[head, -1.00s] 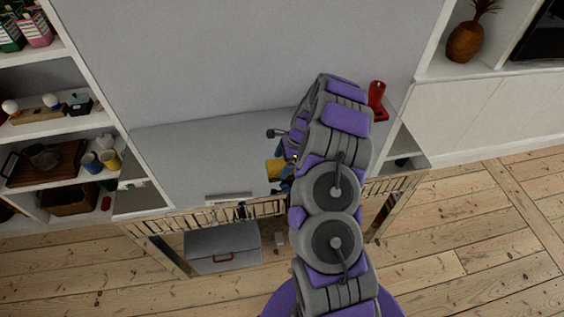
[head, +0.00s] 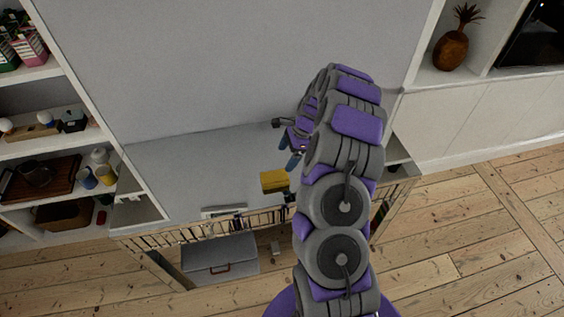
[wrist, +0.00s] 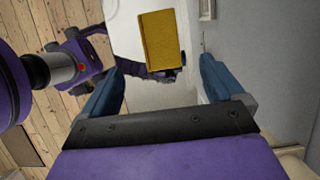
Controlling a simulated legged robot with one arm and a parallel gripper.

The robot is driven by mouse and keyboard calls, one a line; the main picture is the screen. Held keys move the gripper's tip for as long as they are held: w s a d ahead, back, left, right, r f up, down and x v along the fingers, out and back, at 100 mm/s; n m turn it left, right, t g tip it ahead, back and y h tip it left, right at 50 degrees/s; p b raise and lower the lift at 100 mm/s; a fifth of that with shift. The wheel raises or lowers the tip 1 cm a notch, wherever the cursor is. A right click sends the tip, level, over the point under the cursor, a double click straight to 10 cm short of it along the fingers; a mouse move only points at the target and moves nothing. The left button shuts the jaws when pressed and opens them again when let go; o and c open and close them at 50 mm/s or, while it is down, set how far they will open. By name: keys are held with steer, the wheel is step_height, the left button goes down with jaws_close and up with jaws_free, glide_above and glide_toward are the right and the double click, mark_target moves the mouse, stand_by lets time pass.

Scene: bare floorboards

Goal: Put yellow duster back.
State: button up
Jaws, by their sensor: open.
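The yellow duster (head: 274,182) is a small block lying near the front edge of the grey tabletop (head: 190,170) in the head view. In the wrist view the duster (wrist: 160,40) shows beyond my fingertips, between the lines of the two fingers and apart from both. My gripper (head: 290,153) is above the tabletop behind the duster, with blue fingers partly visible beside my arm. In the wrist view my gripper (wrist: 160,68) is open, with nothing between its fingers.
A slatted rail (head: 205,230) runs along the table front. A grey box (head: 220,256) with a handle sits below. Shelves (head: 40,145) with cups and a tray stand left. A white cabinet with a pineapple ornament (head: 456,45) is at right. Floorboards at right are clear.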

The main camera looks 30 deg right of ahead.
steer(key=s+a+r+n+g, duration=0.1)
steer(key=s+a+r+n, duration=0.5)
steer(key=a+r, duration=0.3)
steer(key=s+a+r+n+g, duration=0.1)
steer(key=s+a+r+n, duration=0.45)
steer(key=a+r, duration=0.35)
steer(key=s+a+r+n+h, duration=0.1)
steer(key=s+n, duration=0.4)
steer(key=s, duration=0.8)
steer(key=s+a+r+n+g+h, duration=0.1)
steer(key=s+a+r+n+h, duration=0.1)
steer(key=s, duration=1.2)
steer(key=r+n+h, duration=0.1)
steer(key=n, duration=0.1)
steer(key=shift+n, duration=0.35)
